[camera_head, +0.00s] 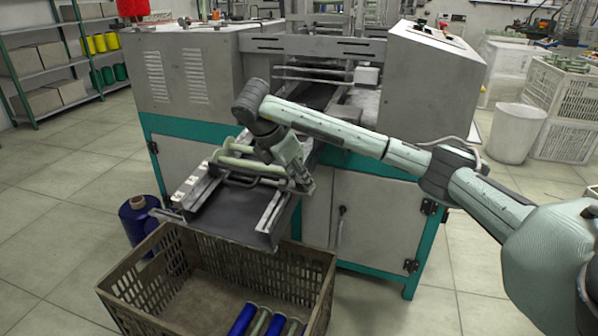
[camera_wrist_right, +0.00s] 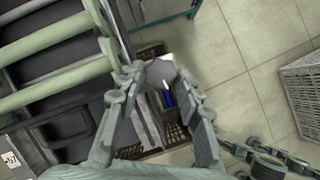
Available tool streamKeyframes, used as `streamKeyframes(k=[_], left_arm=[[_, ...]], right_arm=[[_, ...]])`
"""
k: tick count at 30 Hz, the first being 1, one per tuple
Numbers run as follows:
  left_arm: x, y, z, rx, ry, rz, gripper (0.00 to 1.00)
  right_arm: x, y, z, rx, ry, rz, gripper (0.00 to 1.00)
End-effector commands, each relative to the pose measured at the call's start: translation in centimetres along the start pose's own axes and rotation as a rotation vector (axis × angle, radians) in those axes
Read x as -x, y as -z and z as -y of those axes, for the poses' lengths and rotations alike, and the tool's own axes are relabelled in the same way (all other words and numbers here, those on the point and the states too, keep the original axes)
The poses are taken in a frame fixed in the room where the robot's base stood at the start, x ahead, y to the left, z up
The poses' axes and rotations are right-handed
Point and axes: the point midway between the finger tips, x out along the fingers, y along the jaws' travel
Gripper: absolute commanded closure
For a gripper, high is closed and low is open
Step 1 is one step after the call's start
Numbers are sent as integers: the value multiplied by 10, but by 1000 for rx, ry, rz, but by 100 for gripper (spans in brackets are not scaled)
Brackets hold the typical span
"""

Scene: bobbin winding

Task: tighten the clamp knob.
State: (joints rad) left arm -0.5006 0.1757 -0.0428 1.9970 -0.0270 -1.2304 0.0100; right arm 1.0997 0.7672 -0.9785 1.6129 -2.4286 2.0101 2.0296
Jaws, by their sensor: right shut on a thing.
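My right gripper (camera_head: 300,182) reaches down to the right side of the machine's sloping bobbin chute (camera_head: 232,205). In the head view the knob is hidden behind the gripper. The chute also shows at the left of the wrist view, with pale green bars (camera_wrist_right: 55,50) across it. My left gripper is not in view.
A brown crate (camera_head: 135,308) with blue and grey bobbins (camera_head: 262,322) stands on the floor below the chute. A dark blue spool (camera_head: 138,218) stands left of it. The machine cabinet (camera_head: 375,215) is close behind my right arm.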

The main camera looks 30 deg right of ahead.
Motion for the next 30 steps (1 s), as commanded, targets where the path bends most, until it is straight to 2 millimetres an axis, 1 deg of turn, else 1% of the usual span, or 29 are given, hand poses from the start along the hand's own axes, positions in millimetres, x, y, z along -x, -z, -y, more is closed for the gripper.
streamKeyframes(k=[12, 13, 17, 18, 26, 30], left_arm=[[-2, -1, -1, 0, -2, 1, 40], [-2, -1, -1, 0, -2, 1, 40], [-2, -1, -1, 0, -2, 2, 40], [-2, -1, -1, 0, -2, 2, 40], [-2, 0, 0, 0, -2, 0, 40], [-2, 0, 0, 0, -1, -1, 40]], right_arm=[[0, 0, -1, -8, 0, 0, 94], [0, 0, -1, -7, 0, 0, 63], [0, 0, 0, -7, 0, 0, 47], [0, 0, 0, -7, 1, 0, 44], [0, 0, 0, -6, 1, 0, 44], [6, 0, -1, -6, -2, 1, 44]])
